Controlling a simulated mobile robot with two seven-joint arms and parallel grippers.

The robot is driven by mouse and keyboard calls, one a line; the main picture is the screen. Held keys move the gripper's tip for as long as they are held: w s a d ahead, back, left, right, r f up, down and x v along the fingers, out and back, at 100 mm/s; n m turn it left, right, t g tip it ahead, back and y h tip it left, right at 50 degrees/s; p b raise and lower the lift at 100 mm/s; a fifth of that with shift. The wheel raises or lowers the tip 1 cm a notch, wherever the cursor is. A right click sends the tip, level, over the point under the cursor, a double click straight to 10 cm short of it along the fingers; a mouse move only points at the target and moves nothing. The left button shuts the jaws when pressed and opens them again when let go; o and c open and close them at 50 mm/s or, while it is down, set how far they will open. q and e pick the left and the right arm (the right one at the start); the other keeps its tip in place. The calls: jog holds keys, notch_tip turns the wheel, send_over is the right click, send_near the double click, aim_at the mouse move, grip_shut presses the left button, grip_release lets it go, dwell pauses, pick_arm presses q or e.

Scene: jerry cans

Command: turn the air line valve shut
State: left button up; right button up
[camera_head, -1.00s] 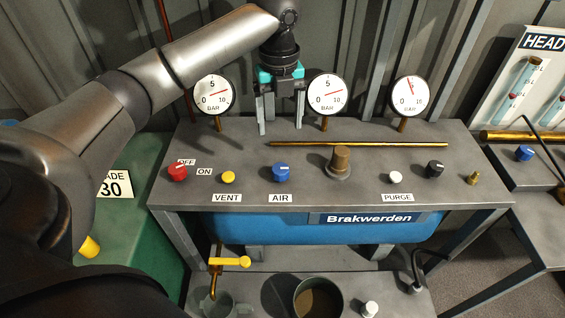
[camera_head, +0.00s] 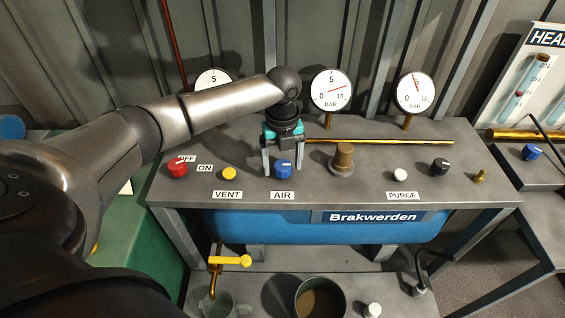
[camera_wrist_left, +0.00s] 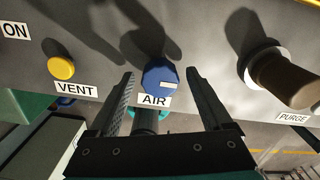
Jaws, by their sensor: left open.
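The air line valve is a round blue knob (camera_head: 283,169) with a white mark, behind the AIR label (camera_head: 282,195) on the grey bench panel. It also shows in the left wrist view (camera_wrist_left: 158,78), between the fingertips and just beyond them. My left gripper (camera_head: 283,162) is open, pointing down over the knob, one finger on each side. In the left wrist view the open fingers (camera_wrist_left: 160,78) stand apart from the knob, with gaps on both sides. I cannot tell from the frames whether the fingertips reach down to its level. My right gripper is not in view.
The red OFF/ON knob (camera_head: 177,167) and yellow VENT button (camera_head: 229,173) are to the left. The brown knob (camera_head: 343,158) stands close on the right, beyond it the white PURGE button (camera_head: 400,174). Gauges (camera_head: 331,90) and a brass rod (camera_head: 385,142) are behind.

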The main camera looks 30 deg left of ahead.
pick_arm(q)
jog(key=shift+c, duration=0.2)
grip_shut()
dwell(0.4)
